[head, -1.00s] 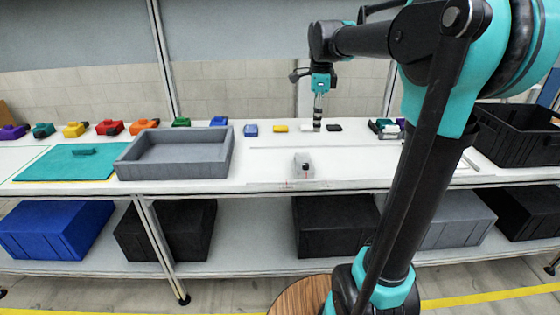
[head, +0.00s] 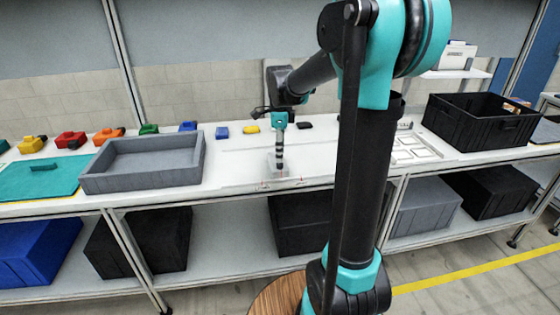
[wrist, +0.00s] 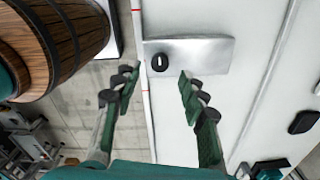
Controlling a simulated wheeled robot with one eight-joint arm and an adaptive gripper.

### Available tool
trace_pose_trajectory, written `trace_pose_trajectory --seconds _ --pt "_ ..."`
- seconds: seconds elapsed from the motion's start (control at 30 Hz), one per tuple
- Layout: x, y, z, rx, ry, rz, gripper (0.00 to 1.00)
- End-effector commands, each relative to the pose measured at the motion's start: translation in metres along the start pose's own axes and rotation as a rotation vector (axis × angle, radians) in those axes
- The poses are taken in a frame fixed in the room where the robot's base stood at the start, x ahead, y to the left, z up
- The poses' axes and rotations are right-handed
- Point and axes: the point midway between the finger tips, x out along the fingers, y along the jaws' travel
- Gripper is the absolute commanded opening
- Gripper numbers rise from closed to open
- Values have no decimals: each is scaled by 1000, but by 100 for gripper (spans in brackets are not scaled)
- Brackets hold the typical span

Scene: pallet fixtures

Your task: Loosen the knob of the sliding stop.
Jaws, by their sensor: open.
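The sliding stop is a pale grey block (wrist: 205,54) on the white bench top. Its black knob (wrist: 160,62) has a white mark and sits near the block's left end in the wrist view. My gripper (wrist: 158,79) is open and empty, its two green-padded fingers spread to either side of the knob's line. The knob shows just beyond the fingertips, and I cannot tell the height gap. In the head view my gripper (head: 279,172) points down at the stop and mostly hides it; the knob is not clear there.
A grey tray (head: 190,170) and a teal mat (head: 62,183) lie to the left. A black crate (head: 470,138) is at the right. Red marks line the bench edge near the stop.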

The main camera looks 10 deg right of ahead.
Motion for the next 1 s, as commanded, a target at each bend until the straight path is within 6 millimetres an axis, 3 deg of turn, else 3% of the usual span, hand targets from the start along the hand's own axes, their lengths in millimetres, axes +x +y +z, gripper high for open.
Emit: trace_pose_trajectory --seconds 0.1,0.3,0.67,1.0 --pt "19 0 0 0 0 0 42" --pt "36 0 0 0 0 0 42" --pt "40 0 0 0 0 0 42" --pt "40 0 0 0 0 0 0"
